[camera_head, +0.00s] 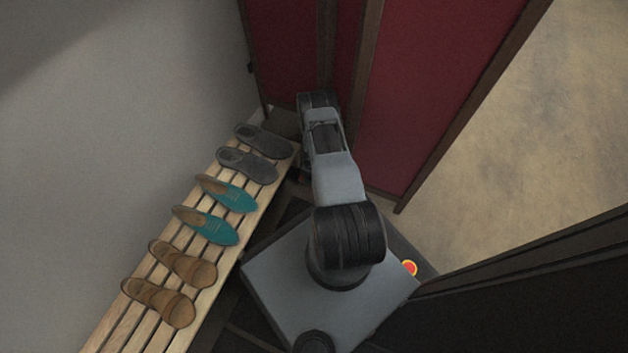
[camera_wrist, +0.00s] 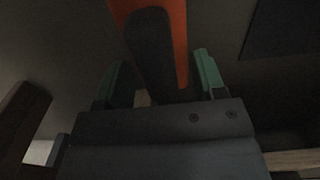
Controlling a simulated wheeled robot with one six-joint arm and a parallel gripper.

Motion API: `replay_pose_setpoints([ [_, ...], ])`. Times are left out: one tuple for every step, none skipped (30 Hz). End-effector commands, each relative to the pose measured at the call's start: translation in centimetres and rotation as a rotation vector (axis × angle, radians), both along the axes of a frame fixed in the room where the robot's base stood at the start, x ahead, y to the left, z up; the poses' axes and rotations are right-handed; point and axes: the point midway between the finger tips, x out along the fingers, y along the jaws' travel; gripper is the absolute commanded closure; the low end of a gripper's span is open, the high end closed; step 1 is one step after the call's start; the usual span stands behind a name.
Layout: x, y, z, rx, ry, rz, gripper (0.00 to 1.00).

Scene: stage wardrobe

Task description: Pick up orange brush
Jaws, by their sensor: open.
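In the wrist view, the orange brush (camera_wrist: 180,25) shows at the top centre as an orange body with a dark strip along it. It reaches down into the space between the green fingertips of my gripper (camera_wrist: 163,72). The fingers are apart, one on each side of the brush, with gaps visible. I cannot tell whether either finger touches it. The far end of the brush runs out of the top of the picture. In the head view my arm hides the gripper, and I cannot make out the brush there.
A slatted wooden bench (camera_head: 125,325) stands on the left with grey shoes (camera_head: 248,165), teal shoes (camera_head: 207,226) and brown shoes (camera_head: 160,303). A dark red folding screen (camera_head: 425,80) stands close beyond my arm. Open floor (camera_head: 545,130) lies to the right.

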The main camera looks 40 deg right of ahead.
Motion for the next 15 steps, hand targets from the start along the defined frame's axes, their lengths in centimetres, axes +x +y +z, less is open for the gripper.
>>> replay_pose_setpoints([
  [0.03,-0.02,0.10,-0.001,0.000,0.000,0.36],
  [0.04,-0.01,0.13,-0.001,0.000,0.000,0.36],
  [0.03,-0.01,0.13,-0.001,0.000,0.000,0.36],
  [0.03,-0.01,0.14,0.000,0.000,0.000,0.36],
  [0.03,-0.01,0.14,0.000,0.000,0.000,0.39],
  [0.02,0.00,0.14,0.000,0.000,0.000,0.43],
  [0.02,0.00,0.14,0.000,0.000,0.000,0.46],
  [0.02,0.00,0.14,0.000,0.000,0.000,0.49],
  [0.02,0.00,0.14,0.000,0.000,0.000,0.52],
  [0.02,0.00,0.15,0.000,0.000,0.000,0.55],
  [0.02,0.00,0.14,0.000,0.000,0.000,0.58],
  [0.02,0.00,0.15,0.000,0.000,0.000,0.62],
  [0.02,0.00,0.14,0.000,0.000,0.000,0.65],
  [0.01,0.00,0.15,0.000,0.000,0.000,0.68],
  [0.02,0.00,0.15,0.000,0.000,0.000,0.72],
])
